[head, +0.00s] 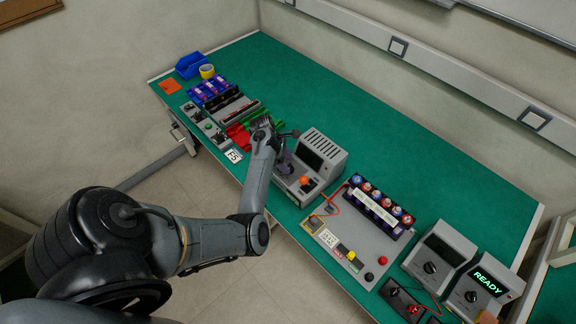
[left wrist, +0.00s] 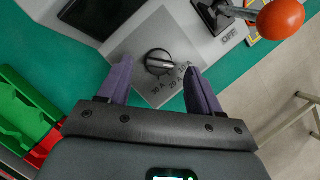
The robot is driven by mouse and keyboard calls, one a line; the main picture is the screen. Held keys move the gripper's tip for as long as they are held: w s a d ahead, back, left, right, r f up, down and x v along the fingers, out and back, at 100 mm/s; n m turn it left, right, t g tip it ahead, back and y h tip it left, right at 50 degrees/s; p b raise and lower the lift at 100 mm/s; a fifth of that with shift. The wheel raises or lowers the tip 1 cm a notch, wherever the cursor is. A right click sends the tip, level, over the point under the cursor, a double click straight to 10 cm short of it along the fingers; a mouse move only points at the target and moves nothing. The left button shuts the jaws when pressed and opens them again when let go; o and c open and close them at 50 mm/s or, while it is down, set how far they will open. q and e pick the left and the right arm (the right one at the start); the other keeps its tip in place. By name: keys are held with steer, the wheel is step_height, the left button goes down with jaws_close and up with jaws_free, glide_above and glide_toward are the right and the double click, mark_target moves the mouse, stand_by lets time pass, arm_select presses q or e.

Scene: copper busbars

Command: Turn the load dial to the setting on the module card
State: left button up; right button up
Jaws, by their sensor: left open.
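The load dial (left wrist: 158,62) is a round black knob on a grey plate in the left wrist view. Its white pointer line points roughly right. In the head view my left gripper (head: 284,160) is at the front of the grey load unit (head: 320,151); the dial is hidden there. My right gripper is not in view.
An orange-ball lever (left wrist: 281,18) stands close right of the fingers. Red and green trays (head: 238,135) lie left of the unit. A battery module (head: 374,211) sits on a grey board to the right. Green bench (head: 420,160) is clear behind.

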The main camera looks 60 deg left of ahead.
arm_select(q)
steer(key=shift+x, duration=1.35)
steer(key=c, duration=1)
steer(key=shift+a+r+m+g+h+p, duration=0.1)
steer(key=shift+r+m+g+h+p, duration=0.15)
steer(key=shift+m+p, duration=0.6)
steer(key=shift+c, duration=0.2)
steer(key=shift+w+m+g+h, duration=0.1)
steer(key=shift+m+g+h, duration=0.15)
steer(key=shift+m, duration=0.6)
steer(key=m+p, duration=0.1)
steer(key=m, duration=0.1)
steer(key=shift+f+m+g, duration=0.15)
steer(key=shift+m+g, duration=0.25)
steer(key=shift+w+m+g+h+p, duration=0.1)
steer(key=shift+m+g+h+p, duration=0.25)
steer(key=shift+m, duration=0.45)
steer(key=shift+f, duration=0.1)
